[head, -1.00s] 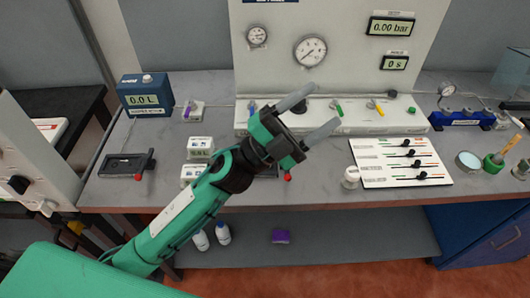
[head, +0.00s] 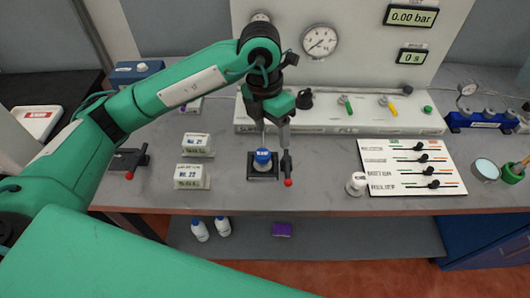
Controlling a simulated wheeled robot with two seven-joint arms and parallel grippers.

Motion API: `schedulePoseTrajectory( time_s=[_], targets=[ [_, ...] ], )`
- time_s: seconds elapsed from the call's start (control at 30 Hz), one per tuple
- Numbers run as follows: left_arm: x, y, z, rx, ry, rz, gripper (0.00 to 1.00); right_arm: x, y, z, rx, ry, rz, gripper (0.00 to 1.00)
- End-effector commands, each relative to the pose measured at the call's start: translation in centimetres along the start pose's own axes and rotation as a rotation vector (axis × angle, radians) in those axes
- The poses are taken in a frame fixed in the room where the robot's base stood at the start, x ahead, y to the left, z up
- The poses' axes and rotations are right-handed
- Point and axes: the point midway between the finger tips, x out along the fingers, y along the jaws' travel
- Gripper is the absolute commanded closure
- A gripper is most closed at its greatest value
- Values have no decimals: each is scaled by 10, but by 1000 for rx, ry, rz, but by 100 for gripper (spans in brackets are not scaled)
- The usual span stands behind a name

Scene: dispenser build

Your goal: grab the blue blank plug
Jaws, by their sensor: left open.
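A round blue-topped piece (head: 263,157) with a pale label sits in a small black holder (head: 262,174) near the front middle of the bench. It is the likeliest blue blank plug, but its shape is too small to be sure. My left gripper (head: 274,143) points down just above and slightly right of it, with its grey fingers apart and empty. Whether the fingers touch the piece or straddle it cannot be told. My right gripper is not in view.
A red-knobbed lever (head: 288,181) stands right beside the holder. Two labelled white boxes, one of them nearer (head: 190,177), are to its left. A white slider panel (head: 410,168) and a small white pot (head: 356,184) lie to the right. The gauge panel (head: 345,75) rises behind.

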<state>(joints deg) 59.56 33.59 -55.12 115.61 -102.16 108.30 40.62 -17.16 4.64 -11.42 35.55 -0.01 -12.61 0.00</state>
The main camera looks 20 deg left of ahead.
Motion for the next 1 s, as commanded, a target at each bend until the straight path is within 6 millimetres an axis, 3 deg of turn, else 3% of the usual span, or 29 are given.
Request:
schedulePoseTrajectory(
  time_s=[0.1,0.23,0.6,0.8,1.0],
  targets=[
    [-10,22,-3,-37,23,107,37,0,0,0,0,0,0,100],
    [-5,30,-5,-50,36,140,37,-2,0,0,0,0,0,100],
    [61,38,-7,-49,37,135,37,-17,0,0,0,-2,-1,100],
    [74,39,-8,-48,34,136,37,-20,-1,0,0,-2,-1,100],
    [97,40,-10,-48,38,134,37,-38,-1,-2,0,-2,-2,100]
  ],
)
